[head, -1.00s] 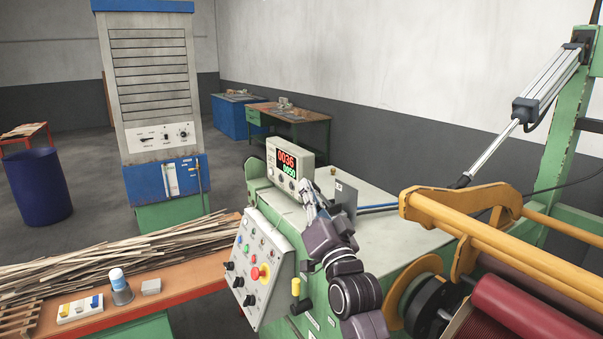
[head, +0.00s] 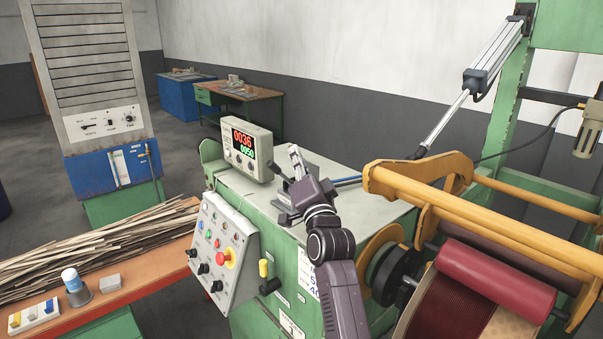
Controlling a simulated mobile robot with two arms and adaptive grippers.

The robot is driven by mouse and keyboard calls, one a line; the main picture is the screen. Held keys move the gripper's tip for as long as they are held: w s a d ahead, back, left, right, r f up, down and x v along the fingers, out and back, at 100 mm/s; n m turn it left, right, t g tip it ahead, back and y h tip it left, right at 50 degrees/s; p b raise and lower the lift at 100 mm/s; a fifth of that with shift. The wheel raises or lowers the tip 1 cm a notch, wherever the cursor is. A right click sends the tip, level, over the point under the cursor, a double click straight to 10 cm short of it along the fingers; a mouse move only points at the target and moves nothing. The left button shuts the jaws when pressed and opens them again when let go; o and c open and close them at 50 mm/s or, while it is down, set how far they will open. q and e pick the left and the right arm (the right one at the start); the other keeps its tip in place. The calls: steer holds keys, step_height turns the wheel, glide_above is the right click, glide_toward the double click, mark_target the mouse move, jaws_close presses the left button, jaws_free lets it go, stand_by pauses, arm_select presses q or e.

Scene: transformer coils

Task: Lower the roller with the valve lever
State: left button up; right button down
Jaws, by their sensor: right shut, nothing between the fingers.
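The red roller (head: 495,278) lies at the right in the head view, over a coil of dark red wire (head: 452,308). It is beside the yellow swing frame (head: 440,205). A small dark lever (head: 275,174) on a grey bracket (head: 285,218) stands on the machine's pale top; it looks like the valve lever. My right gripper (head: 296,158) is shut and empty, its fingertips just above and right of that lever. Whether they touch it I cannot tell. My right wrist hides part of the bracket. My left gripper is not in view.
A counter box (head: 246,150) stands left of my right gripper. A control panel (head: 222,252) and a yellow-knobbed handle (head: 263,268) are on the machine's front. Wooden strips (head: 90,245) lie on the left bench.

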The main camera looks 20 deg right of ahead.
mark_target(280, 172)
steer(key=shift+s+a+f+b, duration=0.1)
steer(key=shift+a+f+b, duration=0.45)
steer(key=shift+a, duration=0.25)
steer(key=shift+s+a+f+b, duration=0.1)
steer(key=shift+a+f+b, duration=0.25)
steer(key=shift+a+f, duration=0.35)
steer(key=shift+d, duration=0.1)
steer(key=n+b, duration=0.1)
steer(key=a+f+n+y+b, duration=0.1)
steer(key=n+b, duration=0.1)
steer(key=shift+t, duration=0.4)
steer(key=shift+s+a+r, duration=0.15)
steer(key=shift+s+a, duration=0.1)
steer(key=shift+a, duration=0.05)
